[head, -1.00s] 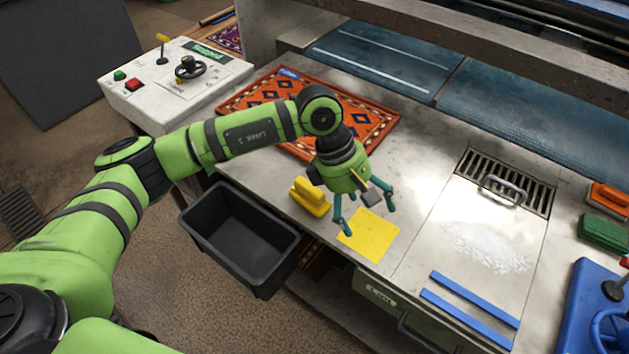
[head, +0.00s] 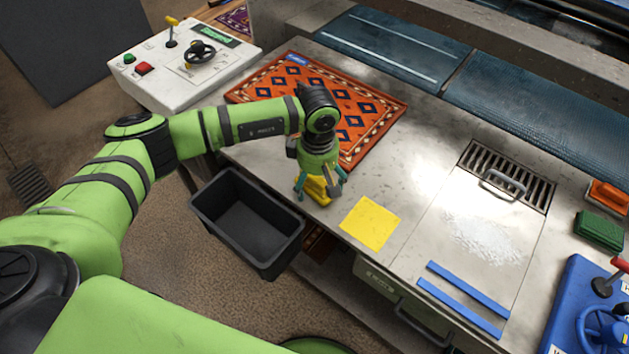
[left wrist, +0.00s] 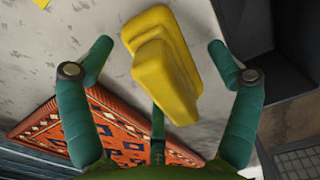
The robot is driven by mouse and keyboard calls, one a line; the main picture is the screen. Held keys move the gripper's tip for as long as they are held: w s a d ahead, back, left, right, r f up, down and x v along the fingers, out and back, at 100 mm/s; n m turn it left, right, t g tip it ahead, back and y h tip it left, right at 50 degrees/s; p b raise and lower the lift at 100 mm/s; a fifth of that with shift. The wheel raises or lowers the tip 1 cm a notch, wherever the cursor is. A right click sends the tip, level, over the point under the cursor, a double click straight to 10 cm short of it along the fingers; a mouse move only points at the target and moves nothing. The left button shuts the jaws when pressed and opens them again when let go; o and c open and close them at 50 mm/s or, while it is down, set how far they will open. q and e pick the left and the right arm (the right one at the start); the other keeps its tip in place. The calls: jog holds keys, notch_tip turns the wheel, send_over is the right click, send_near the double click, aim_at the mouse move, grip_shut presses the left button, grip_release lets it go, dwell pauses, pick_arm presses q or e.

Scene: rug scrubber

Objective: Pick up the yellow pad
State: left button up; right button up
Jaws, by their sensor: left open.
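The yellow pad (head: 318,192), a block with a raised grip, sits on the metal bench near its front edge, left of a flat yellow square (head: 370,223). My left gripper (head: 320,188) is right over the pad and points down, its teal fingers open around it. In the left wrist view the pad (left wrist: 165,70) lies between the spread fingers of the left gripper (left wrist: 160,60), with gaps on both sides. I cannot tell how high the fingertips are above the bench. My right gripper is not in view.
An orange patterned rug (head: 370,110) lies behind the pad. A black bin (head: 245,222) stands below the bench's front edge. A control box (head: 185,62) is at the left. A drain grate (head: 520,185), blue strips (head: 462,301) and a green brush (head: 599,230) are to the right.

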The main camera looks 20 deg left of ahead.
pick_arm(q)
jog(key=c, duration=1.3)
jog(key=shift+r, duration=0.1)
jog(key=shift+r, duration=0.25)
jog(key=r+b, duration=0.1)
jog(key=r, duration=0.1)
jog(key=r+b, duration=0.1)
jog(key=shift+s+d+r+b, duration=0.15)
jog(key=shift+d+r+b, duration=0.1)
jog(key=shift+d+b, duration=0.05)
jog(key=shift+s+d+r+b, duration=0.6)
jog(key=shift+s+d+r, duration=0.55)
jog(key=shift+d, duration=0.3)
jog(key=shift+s+d+r+b, duration=0.6)
jog(key=shift+s+d+r, duration=0.6)
jog(key=shift+d, duration=0.2)
jog(key=shift+s+d+r+b, duration=0.6)
jog(key=shift+s+d+r, duration=0.55)
jog(key=shift+d, duration=0.3)
